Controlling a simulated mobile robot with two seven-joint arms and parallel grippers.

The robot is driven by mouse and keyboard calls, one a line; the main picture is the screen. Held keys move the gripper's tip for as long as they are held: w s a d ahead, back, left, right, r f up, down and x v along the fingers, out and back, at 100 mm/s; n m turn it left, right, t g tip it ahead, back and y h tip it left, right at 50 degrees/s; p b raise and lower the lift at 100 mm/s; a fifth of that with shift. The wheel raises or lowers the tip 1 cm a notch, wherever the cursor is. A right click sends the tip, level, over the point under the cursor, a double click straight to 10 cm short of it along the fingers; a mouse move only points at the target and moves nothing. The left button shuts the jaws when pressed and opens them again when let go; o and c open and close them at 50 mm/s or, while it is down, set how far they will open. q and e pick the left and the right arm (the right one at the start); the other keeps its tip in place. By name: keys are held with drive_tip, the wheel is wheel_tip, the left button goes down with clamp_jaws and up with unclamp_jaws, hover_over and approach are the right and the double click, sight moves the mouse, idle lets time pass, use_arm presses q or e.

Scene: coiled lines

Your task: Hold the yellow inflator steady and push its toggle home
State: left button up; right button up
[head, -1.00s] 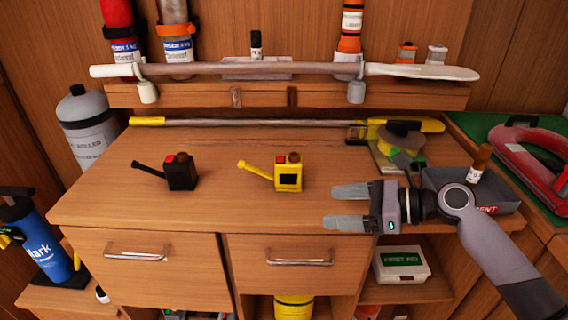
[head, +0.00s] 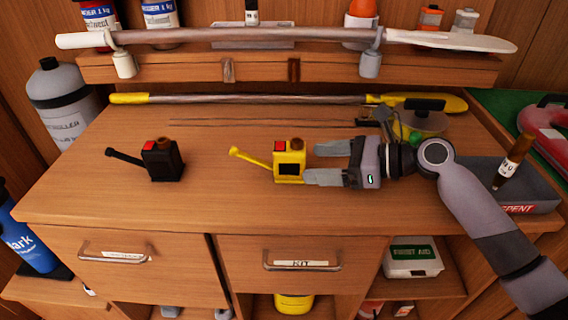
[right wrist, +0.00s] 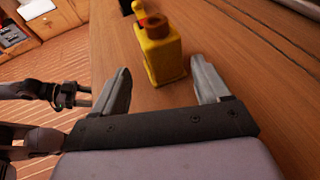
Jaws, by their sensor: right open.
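The yellow inflator (head: 290,170) stands upright on the wooden worktop, with a dark square on its front and a red part and brown cap on top. Its yellow lever-like toggle (head: 250,158) sticks out up and to the left. My right gripper (head: 313,163) is open just right of the inflator, its fingers pointing at it. In the right wrist view the inflator (right wrist: 160,52) stands ahead, between and slightly beyond the fingertips, not gripped. My left gripper (right wrist: 82,95) shows small at the left of that view, its opening unclear.
A similar black inflator (head: 162,162) stands to the left. A yellow-ended pole (head: 235,99) lies along the back. The worktop's front is clear.

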sight(295, 163)
drive_tip(key=shift+w+a+f+b, duration=0.25)
drive_tip(key=shift+a+f+b, duration=0.25)
drive_tip(key=shift+a, duration=0.25)
drive_tip(key=shift+w+a+p, duration=0.15)
drive_tip(key=shift+a+p, duration=0.3)
drive_tip(key=shift+a, duration=0.1)
drive_tip(key=shift+w+a+p, duration=0.15)
drive_tip(key=shift+a+p, duration=0.25)
drive_tip(key=shift+a, duration=0.1)
drive_tip(key=shift+w+a+f, duration=0.2)
drive_tip(key=shift+a, duration=0.4)
drive_tip(key=shift+w+a+f, duration=0.1)
drive_tip(key=shift+a+f, duration=0.05)
drive_tip(key=shift+a, duration=0.15)
use_arm(q)
drive_tip(key=shift+w+a+r, duration=0.1)
drive_tip(key=shift+w+r, duration=0.05)
use_arm(e)
drive_tip(key=c, duration=0.9)
use_arm(q)
drive_tip(key=shift+r, duration=0.1)
drive_tip(key=shift+c, duration=0.4)
